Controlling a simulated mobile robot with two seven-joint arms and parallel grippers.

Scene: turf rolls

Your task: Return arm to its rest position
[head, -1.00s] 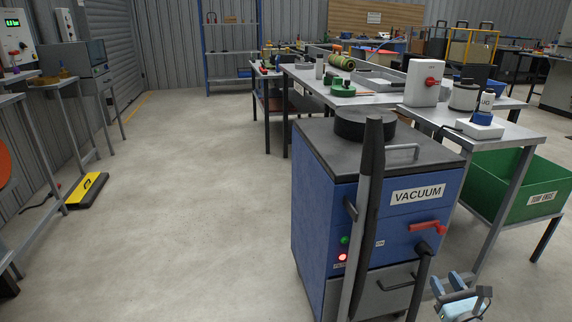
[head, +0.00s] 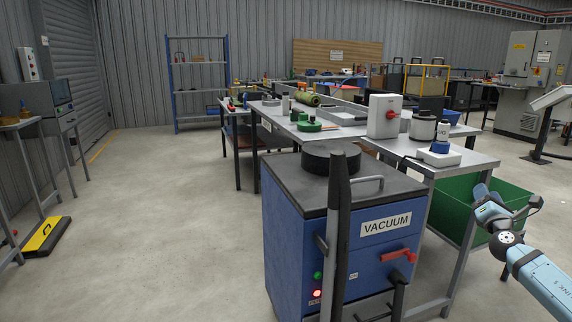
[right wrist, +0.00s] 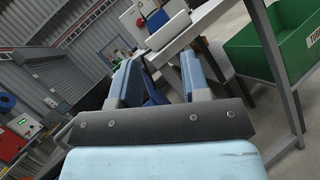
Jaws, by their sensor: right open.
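My right gripper (head: 482,192) is at the right of the head view, on a light blue arm that comes in from the lower right corner. It is in front of the green bin (head: 461,193) and to the right of the blue vacuum cabinet (head: 340,250). In the right wrist view its two blue fingers (right wrist: 158,70) are apart, with nothing held between them. My left gripper is in neither view.
A metal workbench (head: 465,158) stands behind the vacuum, carrying a white switch box (head: 384,116) and a green roll (head: 307,100). A dark hose wand (head: 337,230) stands at the cabinet's front. The floor (head: 150,220) on the left is mostly clear.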

